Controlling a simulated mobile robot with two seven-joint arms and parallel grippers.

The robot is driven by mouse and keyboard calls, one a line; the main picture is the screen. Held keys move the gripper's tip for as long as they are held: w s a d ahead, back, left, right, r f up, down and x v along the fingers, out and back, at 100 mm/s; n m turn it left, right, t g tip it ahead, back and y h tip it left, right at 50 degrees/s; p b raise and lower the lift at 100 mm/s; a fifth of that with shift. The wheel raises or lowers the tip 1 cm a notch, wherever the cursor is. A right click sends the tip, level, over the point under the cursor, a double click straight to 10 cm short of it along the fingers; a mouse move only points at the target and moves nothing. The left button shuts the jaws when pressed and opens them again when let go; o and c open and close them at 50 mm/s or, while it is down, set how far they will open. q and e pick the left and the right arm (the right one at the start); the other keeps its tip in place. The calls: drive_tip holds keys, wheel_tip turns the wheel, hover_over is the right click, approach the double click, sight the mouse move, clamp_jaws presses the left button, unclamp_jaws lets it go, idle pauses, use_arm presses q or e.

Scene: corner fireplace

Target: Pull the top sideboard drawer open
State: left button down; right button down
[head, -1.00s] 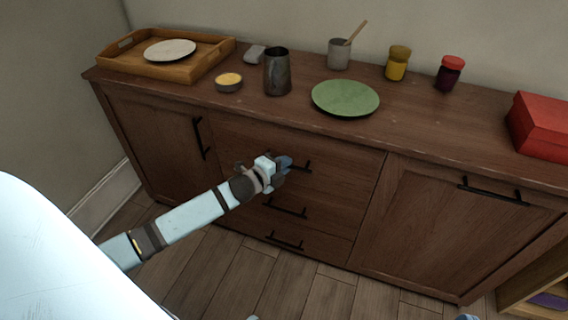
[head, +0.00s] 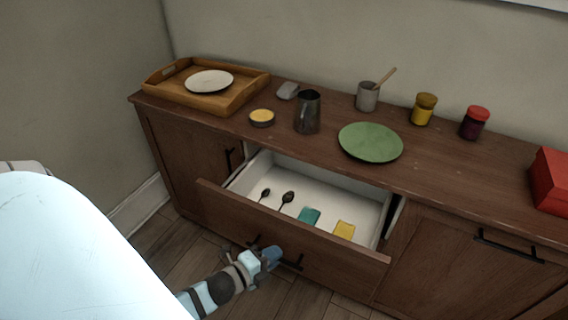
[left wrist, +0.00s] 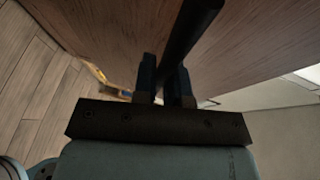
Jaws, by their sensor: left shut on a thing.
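The top sideboard drawer (head: 290,233) stands well out from the brown sideboard (head: 420,180), and its white inside shows. My left gripper (head: 272,256) is at the drawer's front, shut on the black bar handle (head: 291,263). In the left wrist view the handle (left wrist: 190,35) runs between the two dark blue fingers of the gripper (left wrist: 165,85). Part of the handle is hidden by the gripper in the head view. My right gripper is not in view.
In the drawer lie two dark spoons (head: 287,198), a teal item (head: 309,216) and a yellow item (head: 344,230). On top stand a wooden tray (head: 240,96), a dark jug (head: 308,113), a green plate (head: 370,142) and a red box (head: 550,180). Floor (head: 185,262) shows in front.

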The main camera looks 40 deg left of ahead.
use_arm(q)
drive_tip(key=shift+s+d, duration=0.2)
drive_tip(key=shift+s, duration=0.65)
drive_tip(key=shift+s+d, duration=0.2)
drive_tip(key=shift+s, duration=0.6)
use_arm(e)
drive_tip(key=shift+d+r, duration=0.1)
use_arm(q)
drive_tip(key=c, duration=1.2)
unclamp_jaws()
drive_tip(key=p+v, duration=0.2)
drive_tip(key=v, duration=1.1)
drive_tip(key=shift+s+a, duration=0.2)
drive_tip(key=shift+s, duration=0.2)
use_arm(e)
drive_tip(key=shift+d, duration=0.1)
use_arm(q)
drive_tip(key=shift+s, duration=0.1)
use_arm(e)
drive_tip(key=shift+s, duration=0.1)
